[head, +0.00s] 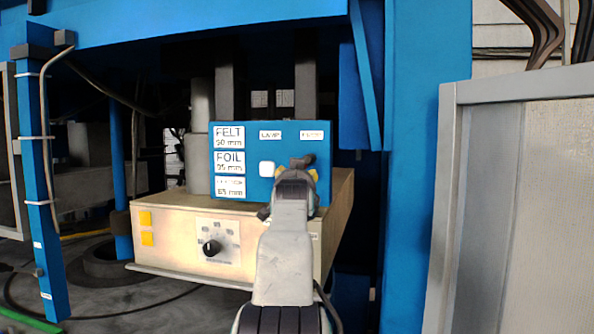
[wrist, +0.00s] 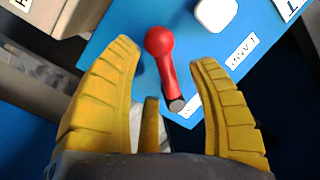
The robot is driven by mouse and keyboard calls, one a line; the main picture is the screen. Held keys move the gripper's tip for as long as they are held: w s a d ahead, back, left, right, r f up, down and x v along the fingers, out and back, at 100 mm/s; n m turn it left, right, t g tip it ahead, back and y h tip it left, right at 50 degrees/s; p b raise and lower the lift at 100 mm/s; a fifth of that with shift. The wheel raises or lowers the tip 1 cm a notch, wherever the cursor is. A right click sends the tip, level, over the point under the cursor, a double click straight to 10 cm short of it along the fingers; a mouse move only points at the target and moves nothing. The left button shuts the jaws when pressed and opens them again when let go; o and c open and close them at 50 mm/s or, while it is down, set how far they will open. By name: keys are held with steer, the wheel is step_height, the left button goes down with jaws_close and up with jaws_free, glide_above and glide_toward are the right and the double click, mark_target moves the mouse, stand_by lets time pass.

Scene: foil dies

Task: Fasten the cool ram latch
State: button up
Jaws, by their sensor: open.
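A red lever with a round knob (wrist: 160,45), which looks like the latch, is on the blue panel (head: 243,133) in the wrist view. It slants from the knob to a grey-ended pivot beside a white label. My gripper (wrist: 166,58) is open, with its yellow fingers on either side of the lever and a gap to each. Whether the fingers reach the lever's depth is unclear. In the head view my gripper (head: 297,173) is in front of the panel's lower right and hides the lever. The lever's label cannot be read in full.
A white square lamp or button (head: 267,168) is left of my gripper on the panel. A blue column (head: 405,200) and grey cabinet (head: 505,220) stand at the right.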

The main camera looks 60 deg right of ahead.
steer(key=shift+p+x, duration=1.25)
steer(key=shift+x, duration=0.65)
jaws_close()
